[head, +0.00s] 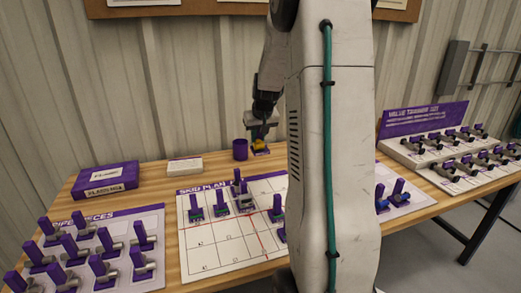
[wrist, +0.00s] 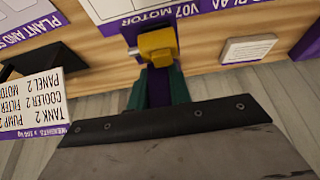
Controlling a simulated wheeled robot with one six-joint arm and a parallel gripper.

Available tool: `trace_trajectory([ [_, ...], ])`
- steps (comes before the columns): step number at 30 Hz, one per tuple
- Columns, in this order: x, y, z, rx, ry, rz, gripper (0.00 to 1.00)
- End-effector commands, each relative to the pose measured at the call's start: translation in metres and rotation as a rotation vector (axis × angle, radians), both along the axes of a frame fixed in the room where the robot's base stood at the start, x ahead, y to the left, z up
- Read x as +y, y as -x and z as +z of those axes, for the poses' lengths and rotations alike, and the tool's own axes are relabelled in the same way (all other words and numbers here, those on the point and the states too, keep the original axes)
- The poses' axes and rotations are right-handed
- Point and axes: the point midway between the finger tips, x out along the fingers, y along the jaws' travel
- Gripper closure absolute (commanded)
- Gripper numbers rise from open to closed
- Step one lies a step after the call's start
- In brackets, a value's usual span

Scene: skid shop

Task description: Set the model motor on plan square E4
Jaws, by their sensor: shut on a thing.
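The model motor, a yellow block with a purple upright handle, is in my gripper (wrist: 158,88). In the wrist view the yellow body (wrist: 158,43) shows beyond the green fingertips, which close on the purple part. In the head view my gripper (head: 262,138) holds the yellow motor (head: 259,147) above the back of the bench, behind the plan board. The white skid plan board (head: 210,250) has a printed grid with red lines. Several purple-handled models stand on it. My arm hides the board's right part, and I cannot make out square E4.
A purple cup (head: 240,149) stands left of my gripper. A white card (head: 185,165) and a purple box (head: 105,178) lie at the back left. Purple-handled pieces crowd the left sheet (head: 155,222). A valve rack (head: 425,120) stands at right.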

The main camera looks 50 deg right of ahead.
Motion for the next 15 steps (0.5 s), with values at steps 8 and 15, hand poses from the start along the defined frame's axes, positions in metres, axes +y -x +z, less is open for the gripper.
trace_trajectory([
  [8,0.0,0.003,-0.029,0.008,-0.012,-0.01,1.0],
  [15,0.0,0.003,-0.049,0.006,-0.01,-0.01,1.0],
])
